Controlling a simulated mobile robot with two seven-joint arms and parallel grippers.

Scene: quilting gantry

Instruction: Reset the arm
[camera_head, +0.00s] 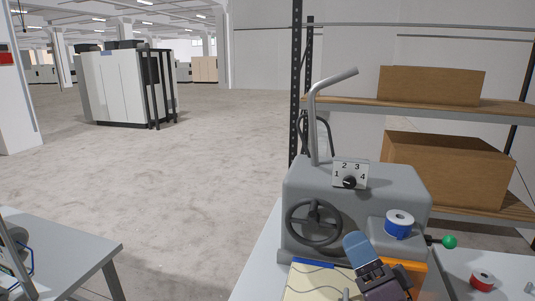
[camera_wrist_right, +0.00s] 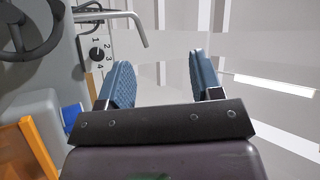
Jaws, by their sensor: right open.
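My right gripper (camera_head: 357,248) shows in front of the grey machine (camera_head: 330,192) in the head view, with its blue fingers pointing up. In the right wrist view the two blue ribbed fingers (camera_wrist_right: 158,82) stand apart with nothing between them. The gripper is open and empty. The machine has a dark handwheel (camera_head: 314,227), a bent grey lever (camera_head: 314,120) and a numbered dial (camera_head: 349,182). The dial also shows in the right wrist view (camera_wrist_right: 97,54), to the left of the fingers. My left gripper is not in view.
A blue spool (camera_head: 399,224) sits on the machine, near a green knob (camera_head: 449,242). A red spool (camera_head: 482,281) lies on the table at right. An orange part (camera_head: 418,275) is beside my gripper. Shelves with boxes (camera_head: 447,168) stand behind. Open floor (camera_head: 200,165) lies left.

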